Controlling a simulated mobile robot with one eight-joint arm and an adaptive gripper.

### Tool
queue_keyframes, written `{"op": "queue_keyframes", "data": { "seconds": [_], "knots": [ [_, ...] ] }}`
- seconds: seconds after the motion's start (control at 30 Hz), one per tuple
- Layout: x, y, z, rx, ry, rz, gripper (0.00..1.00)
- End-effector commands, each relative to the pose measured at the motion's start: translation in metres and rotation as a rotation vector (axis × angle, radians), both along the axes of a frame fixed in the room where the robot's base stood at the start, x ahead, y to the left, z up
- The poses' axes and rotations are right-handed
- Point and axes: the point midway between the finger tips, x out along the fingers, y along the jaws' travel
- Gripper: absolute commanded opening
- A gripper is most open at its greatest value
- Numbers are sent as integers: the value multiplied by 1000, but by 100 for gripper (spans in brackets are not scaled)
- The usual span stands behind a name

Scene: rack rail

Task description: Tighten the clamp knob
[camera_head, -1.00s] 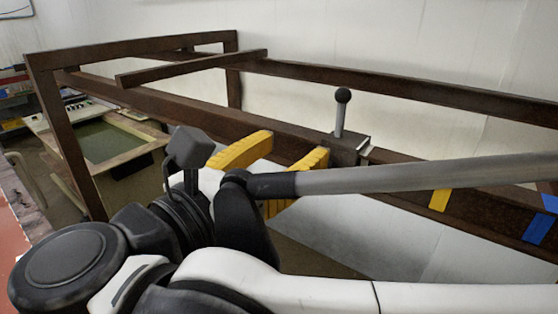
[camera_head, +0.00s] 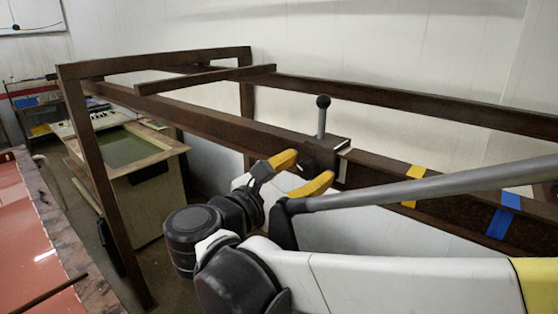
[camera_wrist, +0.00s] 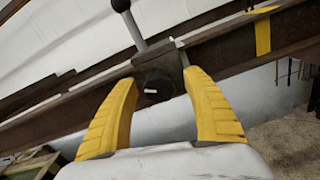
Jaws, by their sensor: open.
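The clamp (camera_head: 333,145) is a dark block on the brown rail, with a grey lever and black ball (camera_head: 323,102) standing up from it. In the wrist view, the black clamp knob (camera_wrist: 157,88), with a small white mark, is on the clamp's (camera_wrist: 160,60) near face. The knob is partly hidden in the head view. My gripper (camera_head: 309,168) has yellow fingers and is open. In the wrist view its fingertips (camera_wrist: 158,76) are on either side of the knob, with gaps showing between them and the knob.
The brown rail (camera_head: 220,125) runs along the frame in front of a white wall. Yellow tape (camera_head: 413,173) and blue tape (camera_head: 504,215) mark it to the right of the clamp. A red-topped table (camera_head: 35,250) is at lower left. A green-topped bench (camera_head: 130,146) stands behind the frame's left post.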

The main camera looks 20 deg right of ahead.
Motion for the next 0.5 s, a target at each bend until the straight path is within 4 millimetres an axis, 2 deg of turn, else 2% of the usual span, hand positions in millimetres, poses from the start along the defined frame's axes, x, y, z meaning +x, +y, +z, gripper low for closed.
{"op": "queue_keyframes", "data": {
  "seconds": [0.13,0.4,0.47,0.5],
  "knots": [
    [6,-8,0,0,0,-1,58],
    [6,-9,0,0,0,0,58],
    [6,-9,0,0,0,0,41],
    [6,-9,0,0,0,0,29]
  ]
}}
